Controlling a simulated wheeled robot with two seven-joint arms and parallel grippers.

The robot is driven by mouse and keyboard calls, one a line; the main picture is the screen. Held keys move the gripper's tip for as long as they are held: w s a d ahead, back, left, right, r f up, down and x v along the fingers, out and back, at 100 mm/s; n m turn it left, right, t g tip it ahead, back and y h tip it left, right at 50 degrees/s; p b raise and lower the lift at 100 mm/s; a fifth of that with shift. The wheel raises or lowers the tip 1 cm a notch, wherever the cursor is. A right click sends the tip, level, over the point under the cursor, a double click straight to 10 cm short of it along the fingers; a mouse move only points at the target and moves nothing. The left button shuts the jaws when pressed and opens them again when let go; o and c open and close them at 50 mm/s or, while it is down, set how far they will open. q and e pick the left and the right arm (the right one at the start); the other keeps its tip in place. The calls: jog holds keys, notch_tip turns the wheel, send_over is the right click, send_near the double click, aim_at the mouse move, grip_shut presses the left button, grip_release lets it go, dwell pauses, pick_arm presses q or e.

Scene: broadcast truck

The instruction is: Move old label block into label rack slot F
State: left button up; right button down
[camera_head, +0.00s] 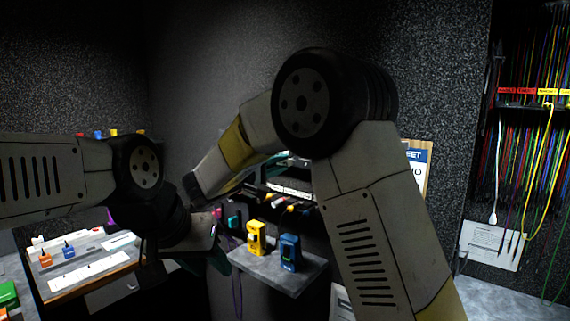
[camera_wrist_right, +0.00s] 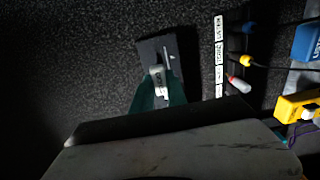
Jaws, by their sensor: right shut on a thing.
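In the right wrist view my right gripper (camera_wrist_right: 159,95), with teal fingers, is shut on a small pale block (camera_wrist_right: 158,77) with tiny dark marks, likely the label block. A dark grey plate with a thin light bar (camera_wrist_right: 167,55) is behind it; I cannot tell whether they touch. In the head view my right arm's forearm reaches left and down, and its fingers cannot be made out surely. My left gripper (camera_head: 219,262) is low near the side table, mostly hidden by its own wrist; its opening cannot be seen. Slot F cannot be identified.
A tray (camera_head: 78,290) holds orange and blue items and white strips at left. A grey shelf (camera_head: 270,272) carries a yellow unit (camera_head: 256,238) and a blue unit (camera_head: 290,252). A white label strip (camera_wrist_right: 219,60) has coloured plugs beside it. Cables hang at far right.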

aim_at(292, 160)
dwell(0.3)
jog(key=shift+w+d, duration=0.1)
jog(key=shift+d, duration=0.1)
jog(key=shift+x, duration=2.7)
jog(key=shift+x, duration=2.05)
jog(key=c, duration=1.3)
grip_release()
jog(key=shift+o, duration=0.2)
jog(key=shift+a, duration=0.1)
jog(key=v, duration=0.7)
jog(key=shift+s+a, duration=0.15)
jog(key=shift+s, duration=0.15)
